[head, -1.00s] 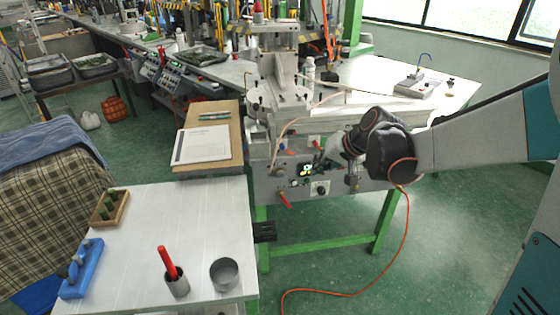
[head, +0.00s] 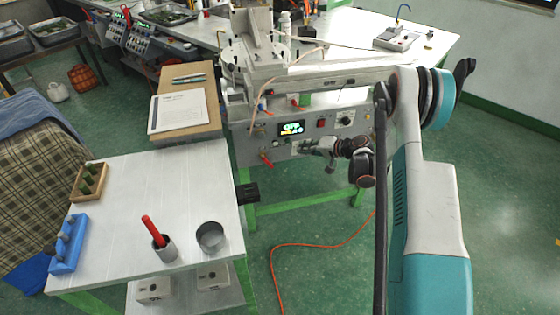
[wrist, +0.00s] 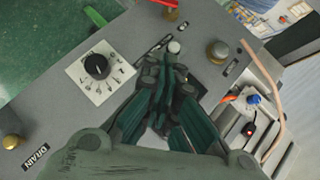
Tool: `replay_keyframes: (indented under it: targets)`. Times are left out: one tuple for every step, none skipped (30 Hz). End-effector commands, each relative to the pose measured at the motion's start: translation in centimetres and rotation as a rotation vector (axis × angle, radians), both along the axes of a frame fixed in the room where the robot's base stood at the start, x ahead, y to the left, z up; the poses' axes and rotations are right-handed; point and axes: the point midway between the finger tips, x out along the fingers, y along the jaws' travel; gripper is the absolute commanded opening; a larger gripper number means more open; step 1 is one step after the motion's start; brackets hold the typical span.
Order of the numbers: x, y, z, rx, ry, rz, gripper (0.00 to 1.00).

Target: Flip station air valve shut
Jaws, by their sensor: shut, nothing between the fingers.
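My gripper (head: 318,148) is in front of the grey front panel (head: 250,148) of the station, right of the lit display (head: 291,128). In the wrist view the dark fingers (wrist: 170,68) are together and empty, close to the panel. A red lever (head: 266,160) hangs tilted at the panel's lower left. A second red handle (head: 297,104) sits at the panel's top edge. No readable label shows which one is the air valve. The wrist view shows part of a red handle (wrist: 168,4) at its top edge, apart from the fingers.
Beside the fingers are a black dial knob (wrist: 96,66) and a brass knob (wrist: 217,51). A DRAIN label (wrist: 36,158) is at lower left. A white side table (head: 150,200) stands left of the station. An orange cable (head: 320,246) lies on the floor.

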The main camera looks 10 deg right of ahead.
Motion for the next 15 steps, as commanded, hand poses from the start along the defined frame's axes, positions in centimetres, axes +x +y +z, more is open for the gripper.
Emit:
replay_keyframes:
  targets:
    - [-0.1,-0.5,-1.6,0.018,-0.011,-0.005,0.00]
    - [-0.2,-0.7,-2.3,0.028,-0.016,-0.007,0.00]
    - [-0.2,-0.8,-3.2,0.041,-0.025,-0.008,0.00]
    - [-0.4,-0.9,-3.8,0.050,-0.030,-0.009,0.00]
    - [-0.5,-1.0,-4.4,0.056,-0.035,-0.010,0.00]
    - [-0.6,-1.2,-4.9,0.066,-0.041,-0.011,0.00]
    - [-0.7,-1.2,-5.3,0.070,-0.045,-0.012,0.00]
    - [-0.8,-1.3,-5.6,0.074,-0.048,-0.013,0.00]
    - [-0.8,-1.4,-6.0,0.079,-0.051,-0.015,0.00]
    - [-0.9,-1.4,-6.1,0.082,-0.053,-0.015,0.00]
    - [-0.9,-1.3,-6.3,0.083,-0.054,-0.014,0.00]
    - [-0.8,-1.2,-6.4,0.085,-0.055,-0.014,0.00]
    - [-0.7,-1.1,-6.5,0.086,-0.056,-0.014,0.00]
    - [-0.6,-1.0,-6.6,0.085,-0.056,-0.014,0.00]
    - [-0.3,-0.7,-6.8,0.085,-0.056,-0.013,0.00]
